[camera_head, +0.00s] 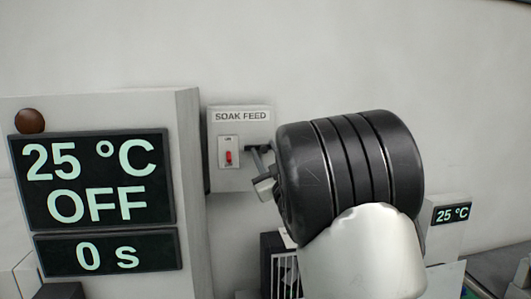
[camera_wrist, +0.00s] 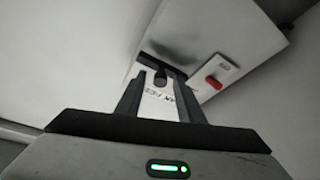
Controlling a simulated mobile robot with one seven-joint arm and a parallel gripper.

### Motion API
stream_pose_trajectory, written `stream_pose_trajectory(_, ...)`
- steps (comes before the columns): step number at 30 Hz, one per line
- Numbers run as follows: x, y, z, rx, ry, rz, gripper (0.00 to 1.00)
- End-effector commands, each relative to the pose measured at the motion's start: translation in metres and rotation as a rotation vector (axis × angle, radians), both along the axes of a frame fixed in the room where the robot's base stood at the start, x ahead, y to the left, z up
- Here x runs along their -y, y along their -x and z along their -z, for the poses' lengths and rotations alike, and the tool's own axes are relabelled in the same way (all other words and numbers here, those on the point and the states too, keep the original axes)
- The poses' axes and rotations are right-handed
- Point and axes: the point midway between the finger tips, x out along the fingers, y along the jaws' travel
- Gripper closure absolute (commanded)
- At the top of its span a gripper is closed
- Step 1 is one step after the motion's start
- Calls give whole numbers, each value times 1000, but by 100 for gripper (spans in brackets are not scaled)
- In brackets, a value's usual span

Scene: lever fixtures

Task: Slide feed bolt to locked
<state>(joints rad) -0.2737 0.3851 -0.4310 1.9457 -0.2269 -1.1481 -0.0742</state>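The SOAK FEED box (camera_head: 240,119) is a grey wall box left of my arm in the head view. A dark knob (camera_wrist: 160,78), which looks like the feed bolt's handle, sticks out near the box in the wrist view. My gripper (camera_wrist: 157,84) is open, with its two dark fingers on either side of the knob and a gap visible beside it. In the head view, my dark wrist hides most of the gripper and the bolt; a dark bracket-like part (camera_head: 257,149) shows at the box's right edge. The bolt's lock markings cannot be read.
A small plate with a red switch (camera_head: 228,158) is on the box front; the switch also shows in the wrist view (camera_wrist: 213,82). A large display cabinet (camera_head: 188,180) reading 25 °C, OFF, 0 s stands at left. A smaller 25 °C display (camera_head: 452,214) is at right.

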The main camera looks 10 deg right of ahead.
Motion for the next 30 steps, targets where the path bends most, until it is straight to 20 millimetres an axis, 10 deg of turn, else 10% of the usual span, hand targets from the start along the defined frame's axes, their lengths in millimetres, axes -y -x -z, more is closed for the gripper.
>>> stream_pose_trajectory(8, 0, 0, 0, 0, 0, 0, 99)
stream_pose_trajectory(16, -4, 0, 2, 2, -1, -1, 100)
stream_pose_trajectory(30, -80, 1, 1, 2, -1, -3, 100)
